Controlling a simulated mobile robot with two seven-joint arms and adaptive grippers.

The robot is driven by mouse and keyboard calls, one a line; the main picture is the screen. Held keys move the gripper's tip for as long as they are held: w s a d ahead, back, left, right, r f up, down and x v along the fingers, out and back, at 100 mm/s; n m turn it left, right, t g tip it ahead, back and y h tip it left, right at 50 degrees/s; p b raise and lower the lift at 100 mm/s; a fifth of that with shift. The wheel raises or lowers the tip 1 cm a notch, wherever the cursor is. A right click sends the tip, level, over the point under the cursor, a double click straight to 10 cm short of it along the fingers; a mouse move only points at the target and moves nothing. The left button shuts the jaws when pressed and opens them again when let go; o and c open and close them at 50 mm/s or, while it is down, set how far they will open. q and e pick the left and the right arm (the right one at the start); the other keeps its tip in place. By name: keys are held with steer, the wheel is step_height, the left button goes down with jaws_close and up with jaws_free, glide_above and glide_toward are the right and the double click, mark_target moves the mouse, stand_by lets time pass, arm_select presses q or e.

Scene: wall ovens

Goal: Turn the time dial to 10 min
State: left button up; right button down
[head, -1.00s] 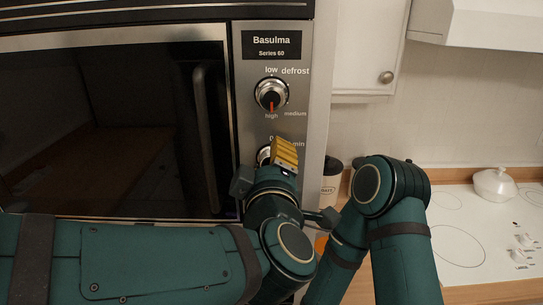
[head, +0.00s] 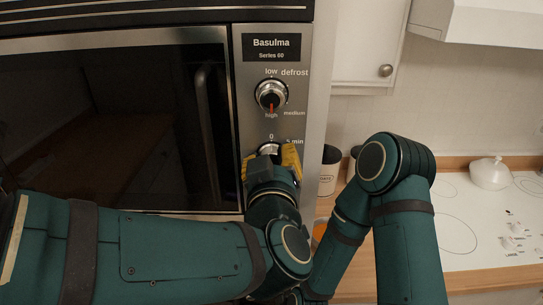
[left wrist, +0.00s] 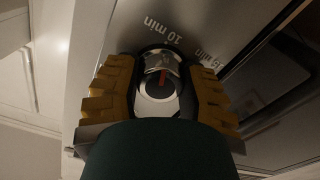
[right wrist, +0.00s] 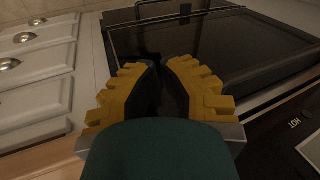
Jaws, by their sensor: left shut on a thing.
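The time dial (head: 269,149) is the lower round silver knob on the oven's control panel, under the power dial. My left gripper (head: 272,161) is shut on it, with one yellow finger on each side. In the left wrist view the time dial (left wrist: 160,78) sits between the two fingers (left wrist: 158,92), and its red mark shows. The "10 min" label is just above the dial there, and "15 min" is to its right. In the head view my gripper hides most of the dial and its lower labels. My right gripper (right wrist: 160,68) holds nothing visible; its dark pads are close together.
The power dial (head: 271,96) is above, its red mark toward "high". The dark oven door (head: 110,130) is left of the panel. A counter with canisters (head: 330,170) and a white cooktop (head: 460,215) with a lidded pot (head: 490,174) is to the right.

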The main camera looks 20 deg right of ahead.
arm_select(q)
steer(key=shift+r, duration=0.2)
stand_by(0.3)
steer(key=o, duration=1.1)
steer(key=shift+w, duration=0.1)
steer(key=shift+o, duration=1)
steer(key=shift+f, duration=0.15)
steer(key=v, duration=1.2)
